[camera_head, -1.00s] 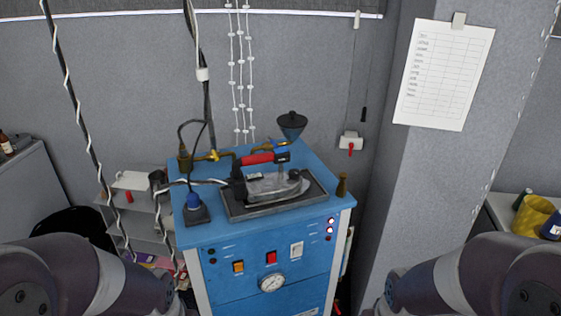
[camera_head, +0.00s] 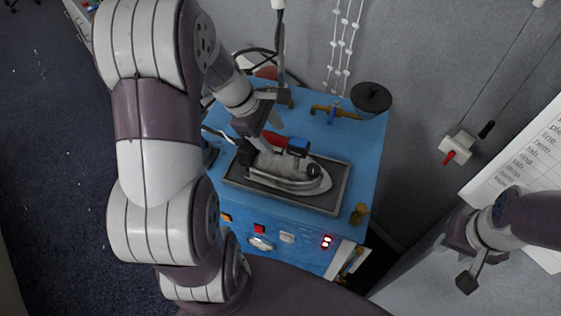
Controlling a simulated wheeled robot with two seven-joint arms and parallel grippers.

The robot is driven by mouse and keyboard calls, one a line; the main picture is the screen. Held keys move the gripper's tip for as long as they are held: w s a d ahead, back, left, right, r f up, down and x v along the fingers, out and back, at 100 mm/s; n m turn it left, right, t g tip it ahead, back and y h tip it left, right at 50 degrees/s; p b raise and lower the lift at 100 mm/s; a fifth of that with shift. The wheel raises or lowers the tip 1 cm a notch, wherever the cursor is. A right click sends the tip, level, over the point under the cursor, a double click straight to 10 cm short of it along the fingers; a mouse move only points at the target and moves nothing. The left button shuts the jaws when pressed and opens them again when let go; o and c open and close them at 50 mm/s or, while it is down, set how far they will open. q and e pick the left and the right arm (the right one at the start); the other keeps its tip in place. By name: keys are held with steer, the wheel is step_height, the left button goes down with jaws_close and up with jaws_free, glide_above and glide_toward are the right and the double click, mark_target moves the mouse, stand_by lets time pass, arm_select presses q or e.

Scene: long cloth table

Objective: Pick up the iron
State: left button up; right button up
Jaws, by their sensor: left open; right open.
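The iron (camera_head: 290,176) rests on a dark rectangular tray (camera_head: 334,201) on top of the blue steam unit (camera_head: 362,146). Its soleplate end points right, and its red handle (camera_head: 273,138) is on the upper side. My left gripper (camera_head: 262,126) is open, just above the rear left part of the iron and close to the handle. The wrist and fingers partly hide the handle, and I cannot tell if they touch it. My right gripper (camera_head: 468,270) is open and empty at the right, away from the unit, beside the wall pillar.
A black funnel (camera_head: 371,99) stands at the unit's back right corner, with a brass valve (camera_head: 333,113) beside it. A small brass bottle-like fitting (camera_head: 359,213) sits at the front right corner. A paper sheet (camera_head: 520,165) hangs on the pillar. Dark floor lies to the left.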

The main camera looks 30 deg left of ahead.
mark_target(282, 145)
arm_select(q)
steer(key=w+f, duration=0.1)
steer(key=w+f+p, duration=0.1)
steer(key=f, duration=0.1)
steer(key=shift+d+f, duration=0.1)
steer(key=shift+f, duration=0.2)
steer(key=shift+w+d+f, duration=0.15)
steer(key=shift+d+f, duration=0.4)
steer(key=shift+d, duration=0.1)
steer(key=shift+s+d, duration=0.55)
steer(key=shift+d, duration=0.25)
steer(key=shift+s, duration=0.1)
steer(key=shift+w+a+f, duration=0.15)
steer(key=shift+w+a, duration=0.15)
steer(key=shift+a, duration=0.2)
steer(key=c, duration=0.8)
jaws_close()
steer(key=shift+d, duration=0.15)
arm_select(e)
steer(key=shift+w+d+r, duration=0.35)
steer(key=shift+d+r, duration=0.05)
steer(key=shift+r, duration=0.15)
arm_select(q)
steer(key=shift+w, duration=0.1)
arm_select(e)
steer(key=shift+w, duration=0.1)
